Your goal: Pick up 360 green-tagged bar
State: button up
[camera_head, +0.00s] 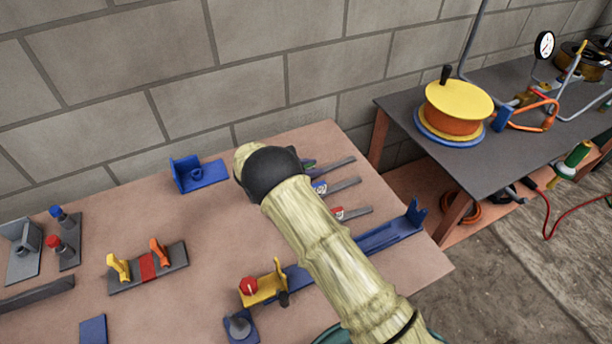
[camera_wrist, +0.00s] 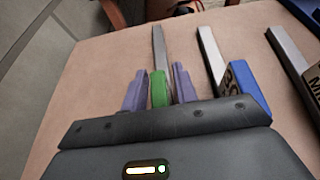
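The green-tagged bar (camera_wrist: 158,88) is a narrow grey bar with a green block at its near end. It lies on the table, and its grey end also shows in the head view (camera_head: 338,164), partly hidden by my arm. My gripper (camera_wrist: 158,80) has its two purple-grey fingers on either side of the green block. Narrow gaps seem to show between fingers and block, so it looks open around it. A blue-tagged bar (camera_wrist: 245,82) lies to the right, with a third bar (camera_wrist: 288,50) beyond it.
The brown table (camera_head: 200,250) also holds a blue bracket (camera_head: 197,174), a long blue rail (camera_head: 378,239), a yellow block with a red knob (camera_head: 262,290) and a clamp plate (camera_head: 148,267). A dark bench (camera_head: 400,110) with a yellow-topped reel (camera_head: 458,105) stands at the right.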

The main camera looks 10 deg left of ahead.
aim_at(311, 164)
grip_shut()
jog(key=shift+r, duration=0.15)
notch_tip(311, 164, up, 10)
jog(key=shift+f, duration=0.1)
dwell(0.3)
dwell(0.3)
